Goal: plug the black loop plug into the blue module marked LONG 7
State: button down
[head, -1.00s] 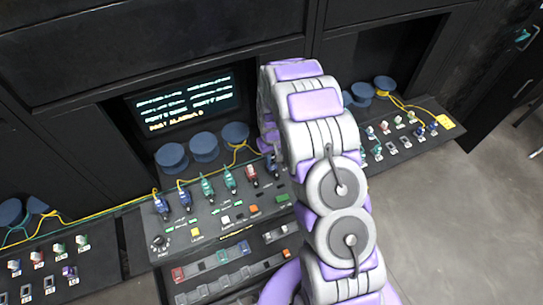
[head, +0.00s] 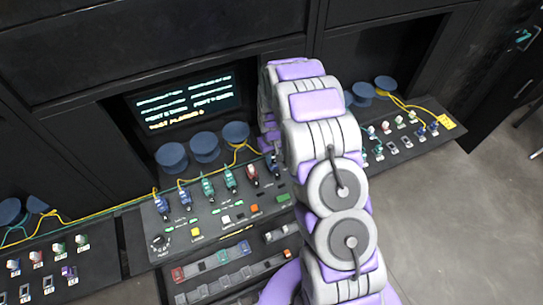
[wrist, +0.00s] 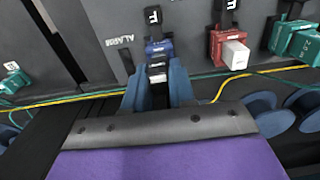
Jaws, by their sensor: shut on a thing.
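My gripper (wrist: 157,92) has its two blue fingers shut on a small dark piece with a pale face (wrist: 157,74), which looks like the black loop plug. A blue module (wrist: 158,48) stands directly in front of the fingertips, in line with the held piece. They look touching, but I cannot tell how deep the plug sits. The marking LONG 7 is not legible.
A red module (wrist: 229,49) with a white block and a green module (wrist: 295,40) stand to the right in the wrist view. The sloped console (head: 210,224) holds several modules under a lit screen (head: 187,103).

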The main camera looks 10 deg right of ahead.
jog(key=shift+f, duration=0.45)
dwell(0.4)
jog(key=c, duration=0.9)
grip_release()
jog(key=shift+o, duration=0.2)
jog(key=shift+r, duration=0.1)
notch_tip(320, 180, up, 17)
jog(key=b, duration=0.1)
jog(key=shift+w, duration=0.1)
